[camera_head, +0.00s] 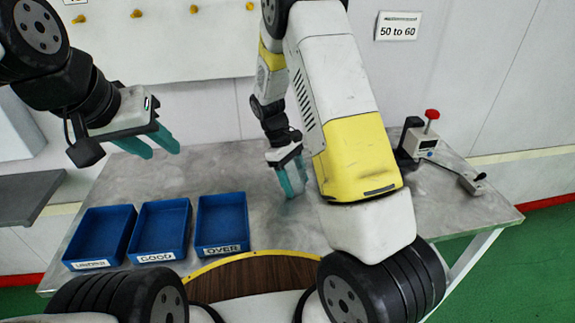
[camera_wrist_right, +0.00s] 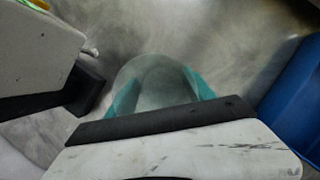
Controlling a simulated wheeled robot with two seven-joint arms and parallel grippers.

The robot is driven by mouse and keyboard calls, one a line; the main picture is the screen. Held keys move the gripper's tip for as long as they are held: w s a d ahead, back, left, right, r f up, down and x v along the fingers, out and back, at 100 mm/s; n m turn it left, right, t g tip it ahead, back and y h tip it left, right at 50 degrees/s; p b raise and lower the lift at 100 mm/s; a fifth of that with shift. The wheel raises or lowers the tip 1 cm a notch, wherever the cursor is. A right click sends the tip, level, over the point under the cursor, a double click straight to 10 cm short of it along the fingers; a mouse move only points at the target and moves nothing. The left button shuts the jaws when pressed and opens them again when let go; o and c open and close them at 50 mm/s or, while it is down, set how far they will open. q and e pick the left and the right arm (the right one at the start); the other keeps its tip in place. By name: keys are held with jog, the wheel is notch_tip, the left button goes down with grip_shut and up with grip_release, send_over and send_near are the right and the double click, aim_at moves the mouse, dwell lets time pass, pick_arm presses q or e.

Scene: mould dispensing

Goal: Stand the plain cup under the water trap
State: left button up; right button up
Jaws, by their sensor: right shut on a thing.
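My right gripper (camera_head: 291,180) is low over the middle of the table in the head view, left of my big yellow and white arm link. In the right wrist view its two teal fingers (camera_wrist_right: 160,92) are shut on a greyish, see-through rounded thing, which looks like the plain cup (camera_wrist_right: 152,75). The cup cannot be made out in the head view, and whether it touches the table is unclear. My left gripper (camera_head: 150,144) is open and empty above the table's back left edge. I cannot identify the water trap; my right arm hides part of the table.
Three blue trays stand at the table's left: one with an unclear label (camera_head: 78,255), GOOD (camera_head: 134,246) and OVER (camera_head: 199,239). A device with a red knob (camera_head: 431,114) stands at the right. A brown, yellow-rimmed surface (camera_head: 258,278) is in front. Bare table (camera_head: 185,170) lies behind the trays.

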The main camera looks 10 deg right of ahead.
jog(key=shift+f, duration=0.15)
jog(key=o, duration=1.3)
jog(key=shift+o, duration=0.2)
